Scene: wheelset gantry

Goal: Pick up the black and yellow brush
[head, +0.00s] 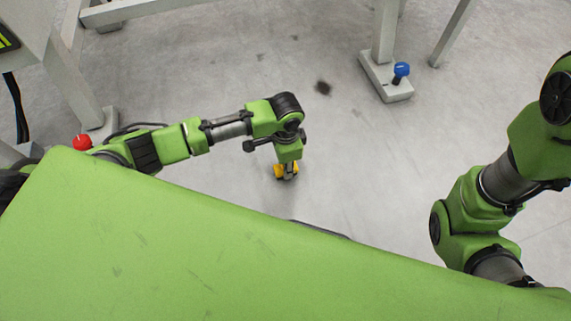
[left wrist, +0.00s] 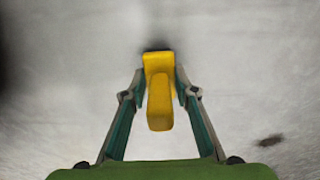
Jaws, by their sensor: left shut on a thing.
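The brush (left wrist: 159,92) shows a yellow body in the left wrist view, with a dark patch at its far end that may be bristles or shadow. My left gripper (left wrist: 159,80) has a finger against each side of it and is shut on it. In the head view the left gripper (head: 286,174) points down at the floor, and yellow parts of the brush (head: 279,171) show around its fingers. I cannot tell whether the brush touches the floor. My right arm is at the right edge; its gripper is out of view.
A grey floor (head: 350,185) lies clear around the left gripper. A white frame foot (head: 385,85) with a blue knob (head: 401,70) stands at the upper right. A red knob (head: 82,142) sits by another frame leg at left. A dark stain (head: 323,87) marks the floor.

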